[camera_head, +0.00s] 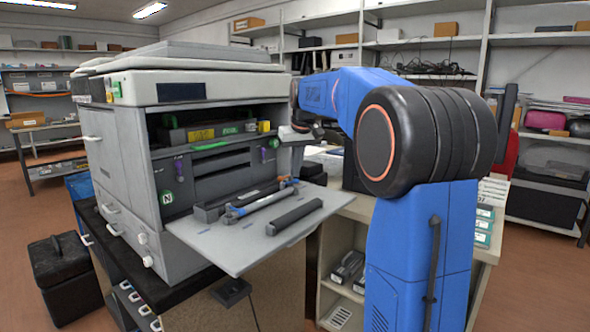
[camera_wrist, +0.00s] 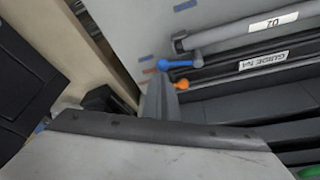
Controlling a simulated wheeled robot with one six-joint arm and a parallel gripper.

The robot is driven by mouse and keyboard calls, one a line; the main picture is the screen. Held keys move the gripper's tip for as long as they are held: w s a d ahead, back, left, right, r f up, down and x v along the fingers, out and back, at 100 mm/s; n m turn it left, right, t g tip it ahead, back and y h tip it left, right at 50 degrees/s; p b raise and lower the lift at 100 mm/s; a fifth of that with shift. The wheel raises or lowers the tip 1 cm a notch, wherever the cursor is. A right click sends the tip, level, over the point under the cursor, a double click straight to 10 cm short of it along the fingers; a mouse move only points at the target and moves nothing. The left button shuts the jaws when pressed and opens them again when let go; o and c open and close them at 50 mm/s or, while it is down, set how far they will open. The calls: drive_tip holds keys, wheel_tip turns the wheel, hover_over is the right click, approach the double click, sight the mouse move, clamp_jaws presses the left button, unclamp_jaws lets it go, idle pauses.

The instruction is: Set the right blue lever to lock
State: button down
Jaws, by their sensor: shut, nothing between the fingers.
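A blue lever knob (camera_wrist: 163,65) shows in the wrist view at the left end of a grey tube labelled 02 (camera_wrist: 245,33). An orange knob (camera_wrist: 182,84) sits just below it. In the head view the blue and orange ends (camera_head: 291,182) are at the right end of parts lying on the printer's open front door (camera_head: 215,252). Small purple-blue handles (camera_head: 264,155) also stand inside the printer. Which lever setting is lock cannot be read. My gripper (camera_head: 297,132) is shut and empty at the printer's right side; its grey fingers also show in the wrist view (camera_wrist: 158,98).
The grey printer (camera_head: 130,140) stands open on a dark bench. A dark grey bar (camera_head: 294,216) lies on the door near its front edge. A shelf counter (camera_head: 345,208) adjoins on the right.

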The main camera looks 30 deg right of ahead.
drive_tip(key=s+m, duration=0.1)
drive_tip(key=m+h, duration=0.1)
drive_tip(key=m, duration=0.1)
drive_tip(key=shift+s, duration=0.35)
drive_tip(key=s+m, duration=0.1)
drive_tip(key=m, duration=0.1)
drive_tip(key=shift+s+m+g+h, duration=0.2)
drive_tip(key=shift+m+g+h, duration=0.2)
drive_tip(key=m, duration=0.1)
drive_tip(key=s+m, duration=0.1)
drive_tip(key=shift+s+a+m+g+h, duration=0.15)
drive_tip(key=shift+a+m+g+h, duration=0.15)
drive_tip(key=shift+m, duration=0.1)
drive_tip(key=m, duration=0.1)
drive_tip(key=s+m, duration=0.1)
drive_tip(key=a+m+g, duration=0.1)
drive_tip(key=shift+s+a+m+h, duration=0.1)
drive_tip(key=shift+s+m+h, duration=0.2)
drive_tip(key=shift+m, duration=0.1)
drive_tip(key=shift+w, duration=0.15)
drive_tip(key=shift+w+a, duration=0.25)
drive_tip(key=shift+w, duration=0.4)
